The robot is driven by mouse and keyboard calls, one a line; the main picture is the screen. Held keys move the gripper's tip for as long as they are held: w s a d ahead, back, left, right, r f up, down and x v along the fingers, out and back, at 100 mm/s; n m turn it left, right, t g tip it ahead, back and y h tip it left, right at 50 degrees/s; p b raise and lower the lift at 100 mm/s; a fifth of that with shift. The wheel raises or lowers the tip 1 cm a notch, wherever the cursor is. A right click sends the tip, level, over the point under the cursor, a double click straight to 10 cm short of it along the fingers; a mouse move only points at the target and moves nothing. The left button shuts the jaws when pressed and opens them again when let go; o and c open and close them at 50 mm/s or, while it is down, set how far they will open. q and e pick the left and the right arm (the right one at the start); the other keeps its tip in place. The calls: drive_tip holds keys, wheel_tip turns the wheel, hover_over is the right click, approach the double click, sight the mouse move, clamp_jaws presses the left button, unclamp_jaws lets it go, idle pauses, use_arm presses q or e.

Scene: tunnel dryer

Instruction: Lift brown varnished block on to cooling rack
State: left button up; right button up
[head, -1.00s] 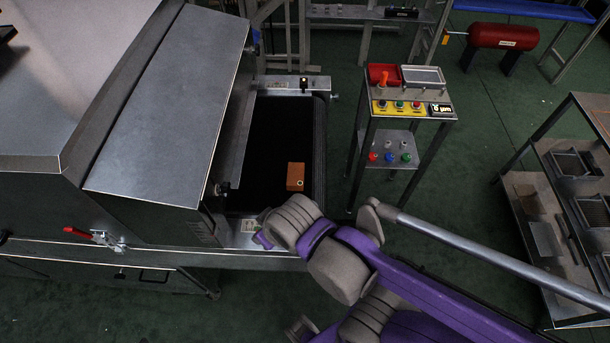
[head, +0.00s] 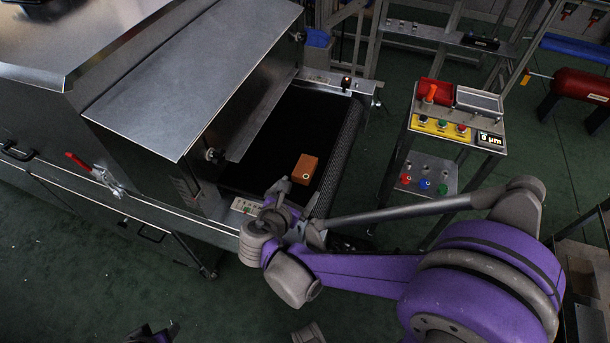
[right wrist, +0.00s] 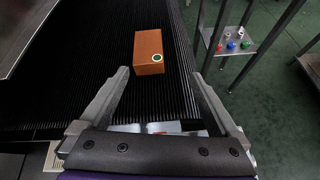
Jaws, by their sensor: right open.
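The brown block (head: 305,168) lies on the black ribbed conveyor belt (head: 266,140) at the dryer's open end. In the right wrist view the block (right wrist: 149,52) has a green-and-white round mark at its near right corner. My right gripper (head: 298,192) is open and empty at the near side of the block. In the wrist view its fingers are spread, with the block just beyond the tips, left of centre. A metal shelf rack, perhaps the cooling rack, is partly visible at the right edge behind my arm. A dark purple part at the bottom edge may be my left gripper (head: 150,334).
The dryer's metal hood (head: 195,75) hangs over the belt's left side. A control stand (head: 455,128) with buttons and a red tray stands right of the belt. A red tank (head: 580,84) is farther back. Green floor is clear between belt and stand.

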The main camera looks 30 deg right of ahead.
sight(304, 168)
drive_tip(key=shift+w+a+f+n+t+h, duration=0.25)
drive_tip(key=shift+w+a+n+t+h, duration=0.1)
drive_tip(key=shift+w+n, duration=0.3)
drive_tip(key=shift+w+d+n, duration=0.1)
drive_tip(key=shift+w+n, duration=0.1)
drive_tip(key=shift+n, duration=0.15)
drive_tip(key=x, duration=0.4)
drive_tip(key=shift+w+d+b, duration=0.25)
drive_tip(key=shift+d+b, duration=0.1)
drive_tip(key=shift+b, duration=0.05)
drive_tip(key=x, duration=0.5)
drive_tip(key=shift+w+d+r, duration=0.2)
drive_tip(key=shift+w, duration=0.15)
drive_tip(key=shift+r, duration=0.1)
clamp_jaws()
